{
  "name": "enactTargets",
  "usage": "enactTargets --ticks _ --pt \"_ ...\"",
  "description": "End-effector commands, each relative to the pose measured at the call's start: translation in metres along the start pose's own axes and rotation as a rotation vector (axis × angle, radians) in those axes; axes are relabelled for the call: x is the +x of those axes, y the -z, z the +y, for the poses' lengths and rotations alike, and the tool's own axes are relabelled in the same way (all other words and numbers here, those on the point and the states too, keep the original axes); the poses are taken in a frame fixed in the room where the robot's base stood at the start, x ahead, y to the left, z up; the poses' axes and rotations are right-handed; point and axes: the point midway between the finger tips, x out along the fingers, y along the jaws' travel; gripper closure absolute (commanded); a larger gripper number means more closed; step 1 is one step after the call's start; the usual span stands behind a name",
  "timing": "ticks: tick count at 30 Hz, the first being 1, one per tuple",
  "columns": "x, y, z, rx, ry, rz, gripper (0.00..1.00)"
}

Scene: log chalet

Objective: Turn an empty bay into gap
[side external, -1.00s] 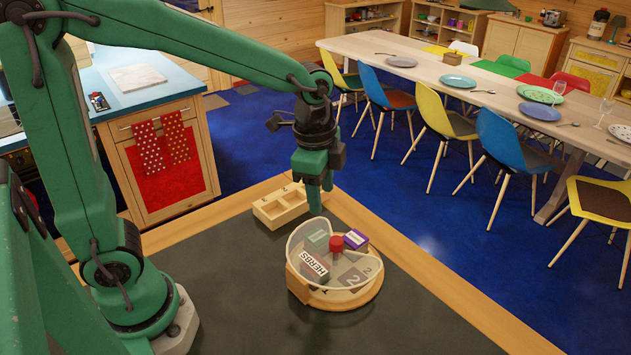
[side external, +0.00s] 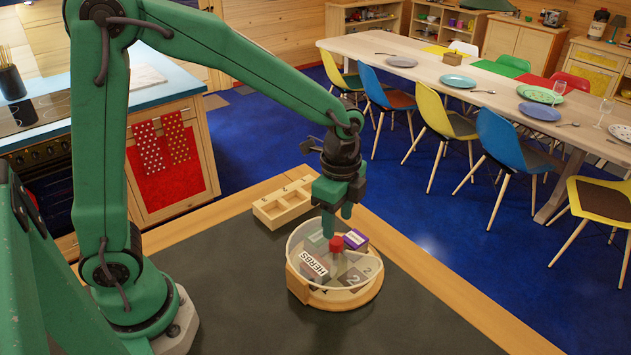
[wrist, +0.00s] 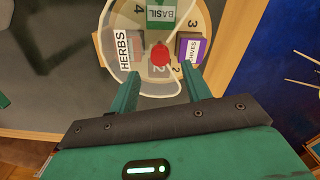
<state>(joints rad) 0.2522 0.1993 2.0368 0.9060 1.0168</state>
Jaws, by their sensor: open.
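A round wooden turntable (side external: 302,291) stands on the dark mat under a clear cover, with a red knob (side external: 336,244) at its centre. Its bays carry printed numbers. A HERBS box (side external: 314,265) sits on the front left side and a purple-ended CHIVES box (side external: 356,241) on the back right. A green-labelled BASIL box (wrist: 161,14) shows in the wrist view.
A wooden tray with compartments (side external: 284,217) stands behind and left of the turntable, near the table's wooden edge (side external: 400,260). The dark mat (side external: 240,310) in front and to the left is clear.

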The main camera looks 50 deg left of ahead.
Motion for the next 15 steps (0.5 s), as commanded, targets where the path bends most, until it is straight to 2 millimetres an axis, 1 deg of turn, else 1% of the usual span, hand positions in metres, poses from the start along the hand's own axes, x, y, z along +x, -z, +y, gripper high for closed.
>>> enactTargets --ticks 3,9,15 --pt "0.016 0.000 0.000 0.000 -0.003 -0.002 0.52" --pt "0.038 0.000 0.000 -0.001 -0.002 -0.001 0.52" --pt "0.050 0.000 0.000 -0.001 -0.001 -0.001 0.52"
